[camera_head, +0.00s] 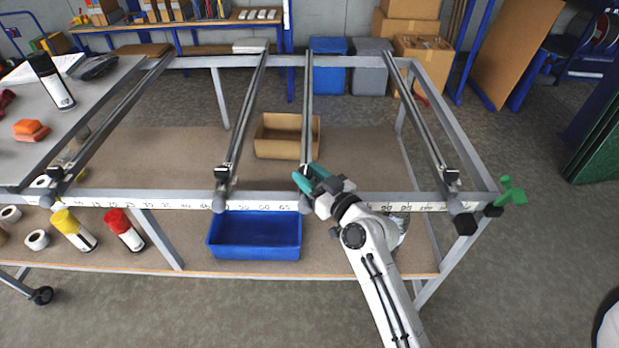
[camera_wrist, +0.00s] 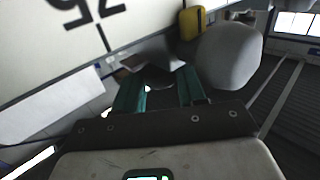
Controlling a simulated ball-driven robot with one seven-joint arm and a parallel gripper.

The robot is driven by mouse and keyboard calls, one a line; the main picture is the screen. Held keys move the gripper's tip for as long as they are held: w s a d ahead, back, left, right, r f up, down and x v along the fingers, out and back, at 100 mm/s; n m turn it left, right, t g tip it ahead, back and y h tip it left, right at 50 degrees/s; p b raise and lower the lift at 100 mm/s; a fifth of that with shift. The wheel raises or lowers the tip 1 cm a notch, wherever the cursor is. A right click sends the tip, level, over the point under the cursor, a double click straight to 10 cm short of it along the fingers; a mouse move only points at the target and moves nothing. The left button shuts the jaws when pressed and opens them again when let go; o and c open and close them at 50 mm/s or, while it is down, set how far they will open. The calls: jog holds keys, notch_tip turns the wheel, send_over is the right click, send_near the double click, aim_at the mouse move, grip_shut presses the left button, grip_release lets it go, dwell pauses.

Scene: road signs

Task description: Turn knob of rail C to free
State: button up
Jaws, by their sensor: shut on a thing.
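Four rails run front to back across the grey frame, with dark fittings near their front ends. My gripper (camera_head: 307,174) has teal fingers and is at the front end of the third rail from the left (camera_head: 307,110), which I take to be rail C; no letter is readable. In the wrist view, my gripper (camera_wrist: 160,92) is shut on a small dark grey piece, the knob (camera_wrist: 165,64), mostly hidden by the fingers. A large rounded grey part (camera_wrist: 229,55) lies just right of the fingers. The knob's setting cannot be read.
A numbered scale (camera_head: 130,203) runs along the frame's front bar. Below are a blue bin (camera_head: 255,235) and a cardboard tray (camera_head: 287,135). Other rails flank my gripper, such as the second (camera_head: 245,115) and fourth (camera_head: 420,120). A green handle (camera_head: 511,191) is at the right corner.

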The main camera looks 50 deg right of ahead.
jog(key=n+y+b, duration=0.1)
jog(key=b, duration=0.2)
jog(key=shift+d+f, duration=0.15)
jog(key=shift+f, duration=0.05)
jog(key=shift+r+y+b, duration=0.25)
jog(key=shift+y+b, duration=0.25)
jog(key=shift+b, duration=0.05)
jog(key=o, duration=1)
jog(key=shift+o, duration=0.2)
jog(key=shift+s, duration=0.1)
jog(key=shift+s+f, duration=0.15)
jog(key=shift+s, duration=0.15)
jog(key=s+a+b, duration=0.1)
jog(key=s+b, duration=0.2)
jog(key=s, duration=0.7)
jog(key=shift+a, duration=0.15)
